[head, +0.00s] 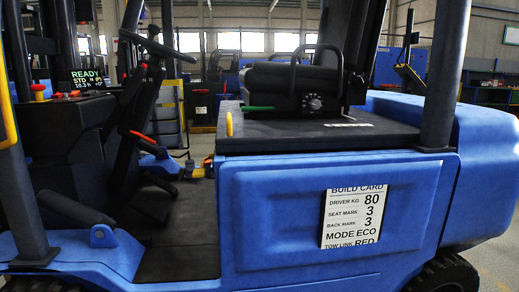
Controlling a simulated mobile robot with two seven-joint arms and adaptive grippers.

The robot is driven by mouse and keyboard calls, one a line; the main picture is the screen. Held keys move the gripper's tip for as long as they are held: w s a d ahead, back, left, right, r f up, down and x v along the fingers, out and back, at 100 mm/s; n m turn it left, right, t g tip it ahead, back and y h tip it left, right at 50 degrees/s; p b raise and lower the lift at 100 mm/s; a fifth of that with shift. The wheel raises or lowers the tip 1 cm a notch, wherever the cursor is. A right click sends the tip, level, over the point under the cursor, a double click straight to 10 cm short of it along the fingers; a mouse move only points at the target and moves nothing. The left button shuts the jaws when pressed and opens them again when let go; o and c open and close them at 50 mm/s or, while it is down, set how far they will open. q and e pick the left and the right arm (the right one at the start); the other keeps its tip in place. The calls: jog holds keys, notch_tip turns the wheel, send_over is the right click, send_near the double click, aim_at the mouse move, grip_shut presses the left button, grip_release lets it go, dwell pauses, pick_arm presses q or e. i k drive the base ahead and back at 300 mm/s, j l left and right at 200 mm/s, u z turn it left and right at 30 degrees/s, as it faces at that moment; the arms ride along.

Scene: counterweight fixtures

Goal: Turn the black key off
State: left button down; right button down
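A blue forklift truck (270,210) fills the head view, seen from its open side. Its dash display (87,78) is lit and reads READY, with STD and smaller text below. I cannot make out the black key; the dark dash (70,118) and steering column hide small black parts. A red knob (38,88) stands on the dash left of the display. The steering wheel (156,46) is black, above the column. Neither of my grippers is in view.
The black seat base (310,130) carries a dial, a green lever (257,108) and a yellow lever (229,124). A build card (352,217) is on the side panel. A dark post (445,75) stands at right. The floor step (180,245) between dash and seat is clear.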

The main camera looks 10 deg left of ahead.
aim_at(64, 88)
jog(key=i+j+u, duration=0.35)
jog(key=j, duration=0.2)
jog(key=i+j+u, duration=0.35)
jog(key=j, duration=0.2)
jog(key=i+j+u, duration=0.25)
jog(key=j+u, duration=0.15)
jog(key=j, duration=0.1)
